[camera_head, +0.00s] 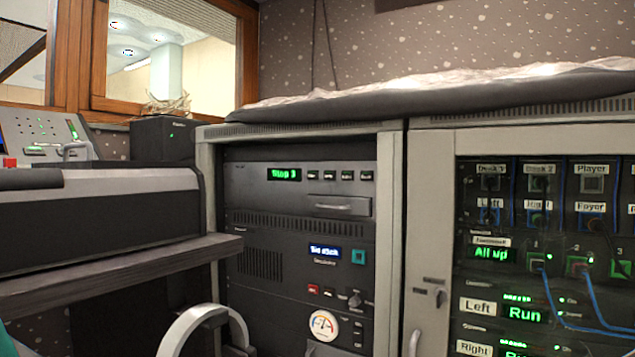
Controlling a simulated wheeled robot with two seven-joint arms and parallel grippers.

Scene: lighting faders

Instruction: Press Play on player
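A dark rack unit (255,190) with a green display (284,174) reading "Stop 3" is in the upper part of the left grey cabinet and looks like the player. A row of small dark buttons (329,175) with tiny lit labels sits right of the display; the labels are too small to read. Below the buttons is a slot or drawer with a pale handle (342,206). A square labelled "Player" (592,169) is also on the right cabinet's patch panel. Neither of my grippers is in view, and nothing covers the button row.
A lower unit has a blue display (324,253) and a teal button (358,257). The right cabinet shows "All up" (491,254), "Run" displays and blue cables (551,300). A desk edge (120,268) juts in at left. A white curved part (190,322) stands before the left cabinet's bottom.

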